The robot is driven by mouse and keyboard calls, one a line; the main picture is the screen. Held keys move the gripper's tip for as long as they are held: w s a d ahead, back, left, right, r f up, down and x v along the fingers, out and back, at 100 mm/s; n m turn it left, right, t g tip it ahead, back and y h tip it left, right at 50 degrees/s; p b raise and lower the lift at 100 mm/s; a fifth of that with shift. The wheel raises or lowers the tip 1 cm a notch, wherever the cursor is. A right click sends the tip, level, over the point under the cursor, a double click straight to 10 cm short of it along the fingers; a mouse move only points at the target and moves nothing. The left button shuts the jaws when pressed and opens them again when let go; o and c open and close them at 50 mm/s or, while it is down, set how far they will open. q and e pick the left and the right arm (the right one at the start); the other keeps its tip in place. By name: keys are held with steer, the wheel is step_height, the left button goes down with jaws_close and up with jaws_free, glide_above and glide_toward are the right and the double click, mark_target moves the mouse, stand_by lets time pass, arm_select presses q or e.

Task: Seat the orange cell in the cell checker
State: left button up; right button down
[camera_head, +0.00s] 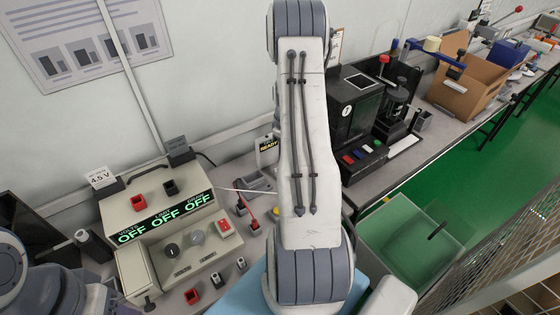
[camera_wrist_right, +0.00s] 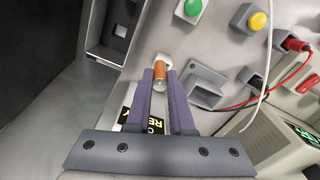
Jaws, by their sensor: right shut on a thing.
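The orange cell (camera_wrist_right: 159,78) is between the two purple fingers of my right gripper (camera_wrist_right: 161,76) in the right wrist view. The gripper is shut on it near the fingertips. A pale piece shows at the cell's far end; I cannot tell whether they touch. A READY sign (camera_head: 268,145) stands just left of my right arm in the head view, beside a grey cradle (camera_head: 258,182). The cradle also shows right of the fingers in the right wrist view (camera_wrist_right: 205,86), apart from the cell. I cannot tell which part is the cell checker. My right arm hides much of this area.
A beige meter box (camera_head: 165,213) with OFF displays stands on the left. Red and black leads (camera_wrist_right: 285,75) run right of the fingers, near green (camera_wrist_right: 193,7) and yellow (camera_wrist_right: 258,20) buttons. A black tester (camera_head: 358,105) and a cardboard box (camera_head: 470,88) stand on the right.

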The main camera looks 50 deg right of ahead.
steer(key=f, duration=0.1)
steer(key=w+f, duration=0.1)
steer(key=f+p, duration=0.1)
steer(key=f, duration=0.1)
steer(key=shift+w+a, duration=0.3)
steer(key=shift+f, duration=0.45)
steer(key=shift+f, duration=0.2)
steer(key=c, duration=0.8)
jaws_free()
